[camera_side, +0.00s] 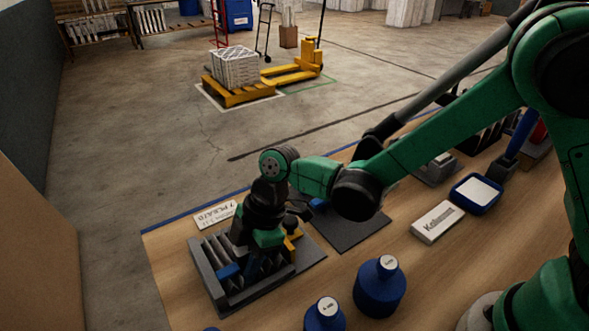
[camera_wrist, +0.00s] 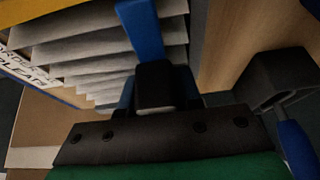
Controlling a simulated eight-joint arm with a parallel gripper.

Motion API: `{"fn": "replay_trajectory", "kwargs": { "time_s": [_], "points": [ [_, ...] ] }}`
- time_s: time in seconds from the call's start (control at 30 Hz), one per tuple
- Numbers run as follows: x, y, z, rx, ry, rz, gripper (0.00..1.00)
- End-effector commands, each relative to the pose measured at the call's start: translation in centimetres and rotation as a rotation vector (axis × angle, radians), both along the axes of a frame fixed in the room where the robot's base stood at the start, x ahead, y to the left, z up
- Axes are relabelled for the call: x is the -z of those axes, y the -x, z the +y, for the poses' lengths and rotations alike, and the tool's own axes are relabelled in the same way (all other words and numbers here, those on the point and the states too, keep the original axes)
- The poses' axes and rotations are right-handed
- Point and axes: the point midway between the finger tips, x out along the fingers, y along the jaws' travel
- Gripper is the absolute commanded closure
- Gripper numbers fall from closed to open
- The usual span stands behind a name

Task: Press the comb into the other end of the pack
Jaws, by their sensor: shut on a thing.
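The pleated pack (camera_side: 212,247) stands in a grey open-topped frame (camera_side: 203,279) at the front left of the bench. Its pale pleats (camera_wrist: 85,50) run side by side in the wrist view. My gripper (camera_side: 246,262) is low over the pack, pointing down, and is shut on the blue comb (camera_side: 228,271). In the wrist view the blue comb (camera_wrist: 143,28) extends beyond a dark finger (camera_wrist: 155,87) and lies across the pleats' edges. The comb's teeth are hidden, so I cannot tell how deep they sit. A yellow part (camera_side: 292,243) is at the frame's far right end.
Two blue bottles (camera_side: 380,287) (camera_side: 325,315) stand right of the frame. A dark mat (camera_side: 350,229), a white labelled box (camera_side: 437,222) and a blue tray (camera_side: 476,193) lie farther right. A printed card (camera_side: 214,215) lies behind the frame.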

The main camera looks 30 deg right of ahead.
Motion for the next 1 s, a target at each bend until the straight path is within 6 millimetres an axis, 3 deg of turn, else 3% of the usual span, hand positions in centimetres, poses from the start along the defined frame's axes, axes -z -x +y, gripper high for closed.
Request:
{"fn": "replay_trajectory", "kwargs": {
  "time_s": [0.33,1.0],
  "points": [
    [-0.2,0.0,0.0,-0.001,0.002,0.0,1.0],
    [-5.4,0.0,0.0,0.0,0.001,0.0,1.0]
  ]
}}
